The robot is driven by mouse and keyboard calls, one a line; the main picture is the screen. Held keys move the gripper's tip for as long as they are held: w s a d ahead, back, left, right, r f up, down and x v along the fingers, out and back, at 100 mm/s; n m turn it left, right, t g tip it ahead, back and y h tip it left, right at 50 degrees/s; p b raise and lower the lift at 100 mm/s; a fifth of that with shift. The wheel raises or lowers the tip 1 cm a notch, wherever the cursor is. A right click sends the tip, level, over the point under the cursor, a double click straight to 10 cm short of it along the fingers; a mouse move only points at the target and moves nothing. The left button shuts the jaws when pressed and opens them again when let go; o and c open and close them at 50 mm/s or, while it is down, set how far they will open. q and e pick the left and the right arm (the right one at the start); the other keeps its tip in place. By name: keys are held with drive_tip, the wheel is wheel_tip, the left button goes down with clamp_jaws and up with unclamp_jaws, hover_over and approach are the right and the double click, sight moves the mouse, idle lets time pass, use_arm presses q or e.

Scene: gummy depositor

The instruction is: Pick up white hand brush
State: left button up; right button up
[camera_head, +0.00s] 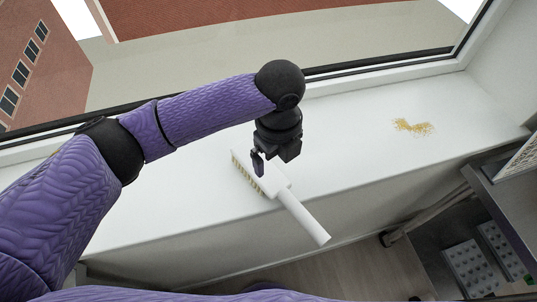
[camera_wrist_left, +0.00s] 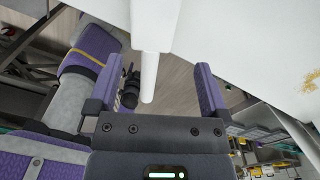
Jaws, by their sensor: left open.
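The white hand brush (camera_head: 303,217) lies on the white window sill. Its bristled head is at the upper left and its handle points to the lower right, past the sill's front edge. My left gripper (camera_head: 262,165) hangs over the brush head, hiding part of it. In the left wrist view, the brush handle (camera_wrist_left: 150,75) points down the picture into the gap between the two open fingers of my left gripper (camera_wrist_left: 156,72). The fingers appear apart from the handle; how far below them it is, I cannot tell. My right gripper is not clearly visible.
The white sill (camera_head: 350,170) is clear around the brush. Yellow crumbs (camera_head: 412,127) lie on it to the right; they also show in the left wrist view (camera_wrist_left: 311,80). A window frame runs along the back. A grey machine (camera_head: 505,205) stands at the lower right.

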sight(273, 180)
use_arm(q)
drive_tip(key=f, duration=0.1)
drive_tip(key=s+f, duration=0.1)
drive_tip(key=f, duration=0.1)
drive_tip(key=shift+a, duration=0.1)
drive_tip(key=f, duration=0.2)
drive_tip(key=f+b, duration=0.1)
drive_tip(key=f, duration=0.2)
drive_tip(key=shift+a+f, duration=0.2)
drive_tip(key=shift+f, duration=0.15)
drive_tip(key=shift+w, duration=0.1)
drive_tip(key=c, duration=1.3)
wheel_tip(273, 180, up, 10)
drive_tip(key=shift+f+p, duration=0.25)
drive_tip(key=shift+p, duration=0.6)
drive_tip(key=shift+c, duration=0.2)
drive_tip(key=shift+r, duration=0.35)
use_arm(e)
drive_tip(key=shift+s+a+r, duration=0.1)
drive_tip(key=shift+s+r, duration=0.1)
drive_tip(key=shift+s, duration=0.4)
